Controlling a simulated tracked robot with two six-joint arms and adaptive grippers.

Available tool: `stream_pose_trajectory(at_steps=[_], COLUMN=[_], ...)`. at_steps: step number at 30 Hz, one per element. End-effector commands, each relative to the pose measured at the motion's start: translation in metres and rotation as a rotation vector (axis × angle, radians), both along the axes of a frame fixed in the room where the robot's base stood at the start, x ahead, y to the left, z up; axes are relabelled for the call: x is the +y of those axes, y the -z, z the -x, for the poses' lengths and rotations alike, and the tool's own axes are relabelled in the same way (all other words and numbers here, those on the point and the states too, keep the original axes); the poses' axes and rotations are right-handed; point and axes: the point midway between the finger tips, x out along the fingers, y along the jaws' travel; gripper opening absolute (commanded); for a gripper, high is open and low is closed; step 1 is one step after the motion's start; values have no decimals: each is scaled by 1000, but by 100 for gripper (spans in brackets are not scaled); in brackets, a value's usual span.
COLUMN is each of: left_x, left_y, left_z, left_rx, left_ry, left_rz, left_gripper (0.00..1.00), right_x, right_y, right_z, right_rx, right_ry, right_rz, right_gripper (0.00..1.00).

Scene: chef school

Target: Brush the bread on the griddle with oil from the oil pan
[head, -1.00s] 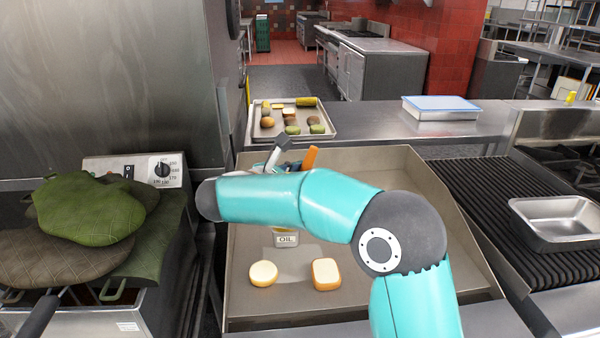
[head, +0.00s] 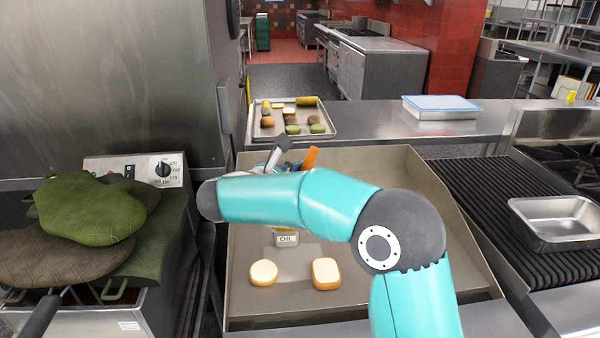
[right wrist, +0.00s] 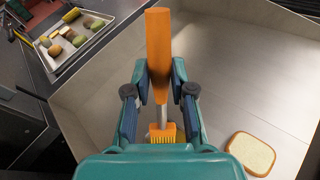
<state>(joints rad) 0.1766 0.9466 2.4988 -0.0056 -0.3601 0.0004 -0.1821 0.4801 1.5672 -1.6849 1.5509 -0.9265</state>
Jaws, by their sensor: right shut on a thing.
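My right gripper (head: 278,158) is largely hidden behind my own arm in the head view. In the right wrist view the right gripper (right wrist: 161,88) is shut on a brush (right wrist: 159,45) with an orange handle and a yellow-orange bristle head. The orange handle of the brush (head: 311,158) also shows above my arm. The oil pan (head: 286,239), labelled OIL, stands on the griddle (head: 390,165), partly covered by my arm. I cannot tell whether the bristles touch the oil. A round bread (head: 263,273) and a square bread (head: 326,273) lie in front of it. My left gripper is out of view.
A tray of food (head: 328,131) stands on the counter behind the griddle, near a lidded metal container (head: 440,108). A ribbed grill (head: 480,190) with an empty metal pan (head: 557,222) is at right. Green oven mitts (head: 88,208) lie at left.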

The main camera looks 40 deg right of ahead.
Motion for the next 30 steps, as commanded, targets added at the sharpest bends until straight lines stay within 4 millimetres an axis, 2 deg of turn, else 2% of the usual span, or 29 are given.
stream_pose_trajectory(at_steps=[8,30], left_x=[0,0], left_y=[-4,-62], left_z=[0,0], left_rx=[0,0], left_ry=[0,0], left_rz=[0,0], left_gripper=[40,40], right_x=[1,0], right_y=[-1,-63], right_z=[0,0], right_rx=[6,1], right_ry=[-1,0], right_rz=[-4,-1], right_gripper=[0,0])
